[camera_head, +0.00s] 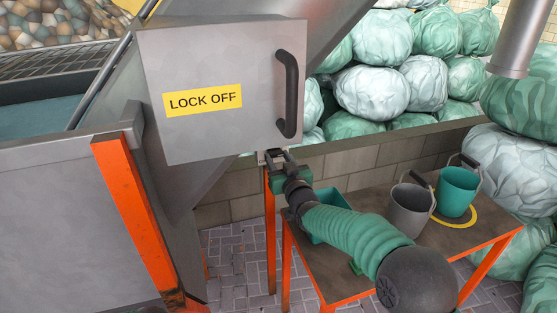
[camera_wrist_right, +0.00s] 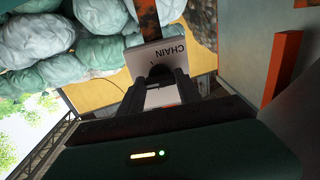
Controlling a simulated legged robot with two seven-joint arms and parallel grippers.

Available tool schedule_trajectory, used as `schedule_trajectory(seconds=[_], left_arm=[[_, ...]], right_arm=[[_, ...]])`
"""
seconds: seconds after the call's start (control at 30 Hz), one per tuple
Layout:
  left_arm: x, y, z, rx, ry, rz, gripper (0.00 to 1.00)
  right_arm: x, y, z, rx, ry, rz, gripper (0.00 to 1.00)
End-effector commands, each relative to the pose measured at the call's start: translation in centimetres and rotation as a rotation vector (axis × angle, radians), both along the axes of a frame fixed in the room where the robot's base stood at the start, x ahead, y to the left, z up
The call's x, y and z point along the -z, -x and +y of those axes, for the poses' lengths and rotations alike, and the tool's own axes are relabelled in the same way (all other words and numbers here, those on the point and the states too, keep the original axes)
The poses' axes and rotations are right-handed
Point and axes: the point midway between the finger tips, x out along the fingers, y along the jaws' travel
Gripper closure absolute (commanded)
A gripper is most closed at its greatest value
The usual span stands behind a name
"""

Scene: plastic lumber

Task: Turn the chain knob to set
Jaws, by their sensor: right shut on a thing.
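My right arm comes up from the lower right of the head view, and its gripper (camera_head: 273,158) is at the lower right edge of the grey LOCK OFF box (camera_head: 205,130). In the wrist view a pale plate marked CHAIN (camera_wrist_right: 148,58) lies just ahead of the right gripper (camera_wrist_right: 164,82). The fingers are shut on the dark chain knob (camera_wrist_right: 160,71) in front of that plate. The fingers hide most of the knob, and its setting cannot be read. In the head view the box hides the knob. My left gripper does not show clearly.
The box has a black handle (camera_head: 287,94). An orange-framed table (camera_head: 445,238) holds a grey bucket (camera_head: 410,208) and a green bucket (camera_head: 457,190). An orange post (camera_head: 135,215) stands left. Green and white bags (camera_head: 375,92) are piled behind a low wall.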

Motion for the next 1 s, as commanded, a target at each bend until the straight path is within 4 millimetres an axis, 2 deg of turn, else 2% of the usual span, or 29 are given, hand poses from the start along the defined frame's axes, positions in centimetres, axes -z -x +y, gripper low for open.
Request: schedule_trajectory(seconds=[0.27,0.3,0.43,0.77,0.87,1.0], left_arm=[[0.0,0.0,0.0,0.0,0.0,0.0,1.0],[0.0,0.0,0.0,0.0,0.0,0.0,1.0],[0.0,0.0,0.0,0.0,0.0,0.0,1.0],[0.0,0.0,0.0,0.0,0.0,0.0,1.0],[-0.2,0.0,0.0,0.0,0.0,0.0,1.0],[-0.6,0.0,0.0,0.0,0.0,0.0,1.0]], right_arm=[[-0.5,-0.1,0.0,0.0,-0.002,-0.01,1.0],[-0.5,-0.1,0.0,0.001,-0.001,-0.01,0.55],[-0.4,-0.1,0.0,0.001,-0.001,-0.008,0.38],[-0.2,0.1,-0.1,0.001,0.001,-0.003,0.37],[-0.3,0.9,-0.4,0.001,0.002,-0.004,0.37],[-0.4,3.7,-1.3,0.001,0.003,-0.004,0.37]])
